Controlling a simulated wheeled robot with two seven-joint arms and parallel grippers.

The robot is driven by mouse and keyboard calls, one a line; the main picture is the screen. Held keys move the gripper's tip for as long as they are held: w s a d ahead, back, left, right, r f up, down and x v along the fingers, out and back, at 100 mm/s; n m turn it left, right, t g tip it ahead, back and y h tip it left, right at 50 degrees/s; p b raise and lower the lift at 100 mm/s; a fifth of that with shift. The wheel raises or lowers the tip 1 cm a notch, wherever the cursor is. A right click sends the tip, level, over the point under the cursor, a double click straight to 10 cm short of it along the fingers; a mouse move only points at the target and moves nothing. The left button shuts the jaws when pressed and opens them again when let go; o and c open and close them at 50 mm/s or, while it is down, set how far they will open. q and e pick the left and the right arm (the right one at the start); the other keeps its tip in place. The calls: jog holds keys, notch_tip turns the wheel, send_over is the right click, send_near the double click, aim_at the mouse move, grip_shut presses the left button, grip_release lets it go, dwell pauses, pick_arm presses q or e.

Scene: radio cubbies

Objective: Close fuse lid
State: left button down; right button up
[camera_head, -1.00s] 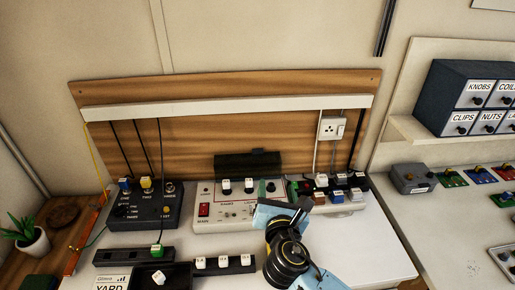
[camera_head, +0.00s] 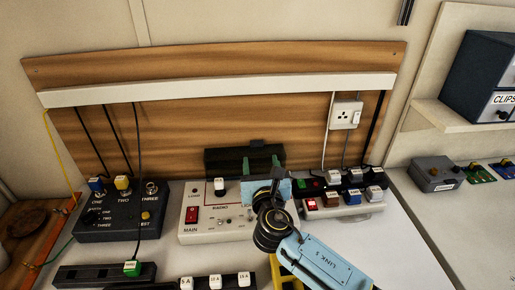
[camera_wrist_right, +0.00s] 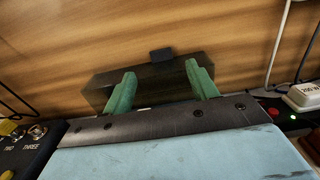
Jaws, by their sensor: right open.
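The fuse lid (camera_head: 222,163) is a dark, see-through cover standing raised at the back of the white radio unit (camera_head: 190,238), in front of the wooden board. In the right wrist view the lid (camera_wrist_right: 158,82) is a long smoky panel with a small dark tab on its top edge. My right gripper (camera_head: 261,163) has green fingers, open and empty, in front of the lid's right part. In the wrist view the fingers (camera_wrist_right: 162,86) overlap the lid; I cannot tell if they touch it. My right arm hides part of the radio. My left gripper is out of view.
A black switch box (camera_head: 120,222) stands left of the radio. A power strip with several plugs (camera_head: 345,188) lies to the right. Cables hang from the white rail (camera_head: 220,90). A black strip with white blocks (camera_head: 215,283) lies in front.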

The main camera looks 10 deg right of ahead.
aim_at(257, 141)
jog(key=w+b, duration=0.1)
jog(key=w, duration=0.5)
jog(key=shift+w+f+b, duration=0.1)
jog(key=shift+w+b, duration=0.2)
jog(key=shift+w, duration=0.8)
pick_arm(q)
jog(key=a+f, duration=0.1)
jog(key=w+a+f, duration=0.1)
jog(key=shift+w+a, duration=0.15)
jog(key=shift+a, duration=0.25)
pick_arm(e)
jog(key=c, duration=0.4)
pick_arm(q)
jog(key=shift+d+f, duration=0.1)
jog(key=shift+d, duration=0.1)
pick_arm(e)
grip_shut()
